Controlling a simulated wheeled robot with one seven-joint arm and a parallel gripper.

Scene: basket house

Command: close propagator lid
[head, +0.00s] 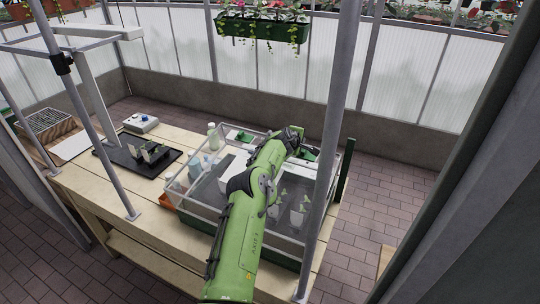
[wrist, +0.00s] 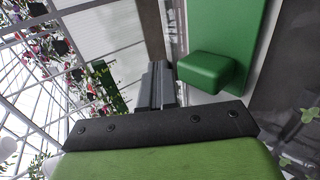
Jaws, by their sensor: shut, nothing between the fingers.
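The propagator (head: 218,211) stands on the wooden bench, a clear box over a dark green base. Its clear lid carries green vent pieces, one at the back (head: 241,136) and one near my gripper. My arm crosses over the box, and my gripper (head: 297,134) is at its far right part. Seedlings in pale pots (head: 298,214) show through the clear wall. In the wrist view my gripper's dark fingers (wrist: 158,82) are together and empty, beside a green raised block (wrist: 206,71) on a green strip. I cannot tell whether they touch. My arm hides part of the lid, and its exact angle is unclear.
A black tray (head: 117,158) with small pots lies on the bench at left, near a small grey device (head: 141,122). A grey pole (head: 340,110) rises in front of the propagator's right side. A planter (head: 262,29) hangs at the back. Paved floor lies right of the bench.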

